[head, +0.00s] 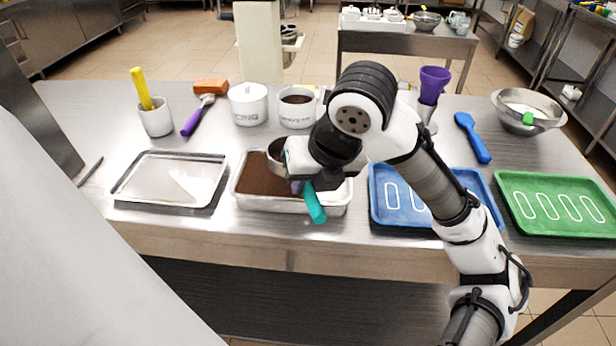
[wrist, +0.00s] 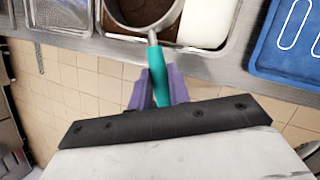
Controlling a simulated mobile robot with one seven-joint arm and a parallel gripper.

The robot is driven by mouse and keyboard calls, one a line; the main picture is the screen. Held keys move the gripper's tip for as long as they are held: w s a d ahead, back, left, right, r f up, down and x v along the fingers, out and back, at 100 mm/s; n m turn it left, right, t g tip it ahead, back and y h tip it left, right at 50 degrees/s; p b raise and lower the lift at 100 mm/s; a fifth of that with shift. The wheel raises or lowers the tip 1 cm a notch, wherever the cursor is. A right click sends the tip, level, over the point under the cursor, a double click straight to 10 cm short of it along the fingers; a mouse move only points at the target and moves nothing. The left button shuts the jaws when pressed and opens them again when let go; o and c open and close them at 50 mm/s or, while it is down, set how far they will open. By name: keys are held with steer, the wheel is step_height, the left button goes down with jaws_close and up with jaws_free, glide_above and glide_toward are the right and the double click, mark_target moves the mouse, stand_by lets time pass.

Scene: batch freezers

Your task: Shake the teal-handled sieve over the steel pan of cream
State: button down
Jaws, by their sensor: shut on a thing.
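The steel pan (head: 292,206) stands near the front edge of the table. Brown powder covers its left part in the head view, and white cream (wrist: 205,22) shows at its right part in the wrist view. My gripper (head: 299,187) has purple fingers, seen also in the wrist view (wrist: 161,82), shut on the teal handle (head: 314,204) of the sieve. The sieve's round bowl (head: 274,158) is over the pan, with brown stuff in it in the wrist view (wrist: 145,8). My wrist hides part of the bowl and of the pan's right side.
An empty steel tray (head: 170,180) lies left of the pan, and a blue tray (head: 384,212) right of it. A green tray (head: 560,230) is further right. Behind stand a white canister (head: 248,106), a cup of brown powder (head: 297,112) and a steel bowl (head: 545,124).

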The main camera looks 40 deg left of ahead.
steer(key=shift+w+d+b, duration=0.2)
steer(key=shift+w+d, duration=0.55)
steer(key=shift+w, duration=0.4)
steer(key=shift+w+d+b, duration=0.15)
steer(key=shift+w+d, duration=0.55)
steer(key=shift+w, duration=0.45)
steer(key=shift+w+d+b, duration=0.2)
steer(key=shift+w+d, duration=0.55)
steer(key=shift+w, duration=0.4)
steer(key=s+d, duration=0.2)
steer(key=s, duration=0.1)
stand_by(0.7)
steer(key=shift+r+p, duration=0.15)
steer(key=shift+p, duration=0.15)
step_height(320, 180, up, 2)
steer(key=shift+p, duration=0.55)
stand_by(0.4)
